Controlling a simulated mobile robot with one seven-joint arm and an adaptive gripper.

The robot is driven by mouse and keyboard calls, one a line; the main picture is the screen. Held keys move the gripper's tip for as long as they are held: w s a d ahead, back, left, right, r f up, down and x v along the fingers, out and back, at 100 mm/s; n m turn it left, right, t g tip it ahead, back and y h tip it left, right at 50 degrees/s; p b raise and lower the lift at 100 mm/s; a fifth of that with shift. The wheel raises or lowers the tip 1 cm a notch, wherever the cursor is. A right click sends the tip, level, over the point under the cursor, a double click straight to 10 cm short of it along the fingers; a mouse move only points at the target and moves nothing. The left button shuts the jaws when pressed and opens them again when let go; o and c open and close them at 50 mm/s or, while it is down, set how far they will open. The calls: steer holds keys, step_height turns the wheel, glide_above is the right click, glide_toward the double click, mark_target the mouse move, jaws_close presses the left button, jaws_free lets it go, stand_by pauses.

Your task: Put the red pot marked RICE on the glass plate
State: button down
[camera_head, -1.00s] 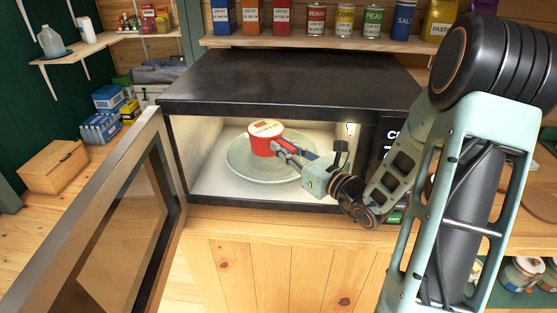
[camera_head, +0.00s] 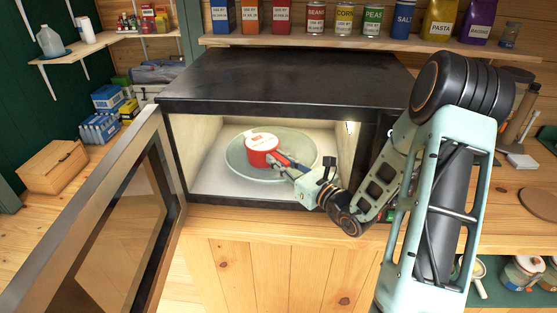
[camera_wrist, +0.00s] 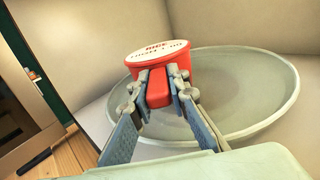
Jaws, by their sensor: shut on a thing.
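The red pot (camera_head: 262,150) has a pale lid marked RICE and is inside the open microwave. It also shows in the wrist view (camera_wrist: 152,62), where the word RICE is readable. My gripper (camera_head: 280,163) is shut on the pot's red handle; in the wrist view its two fingers (camera_wrist: 160,92) flank that handle. The round glass plate (camera_head: 243,173) lies on the microwave floor, and it shows in the wrist view (camera_wrist: 270,105).
The microwave (camera_head: 290,82) stands on a wooden counter, its door (camera_head: 110,225) swung open to the left. Its side walls and ceiling are close around my gripper. A shelf of cans and packets (camera_head: 345,40) runs above and behind it.

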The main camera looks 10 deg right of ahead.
steer(key=shift+f, duration=0.15)
steer(key=c, duration=1.8)
jaws_free()
steer(key=shift+c, duration=0.2)
steer(key=shift+s+d, duration=0.15)
steer(key=shift+s, duration=0.05)
steer(key=b+v, duration=0.1)
steer(key=v, duration=1)
steer(key=shift+s, duration=0.15)
steer(key=shift+s+d, duration=0.1)
steer(key=shift+s, duration=0.05)
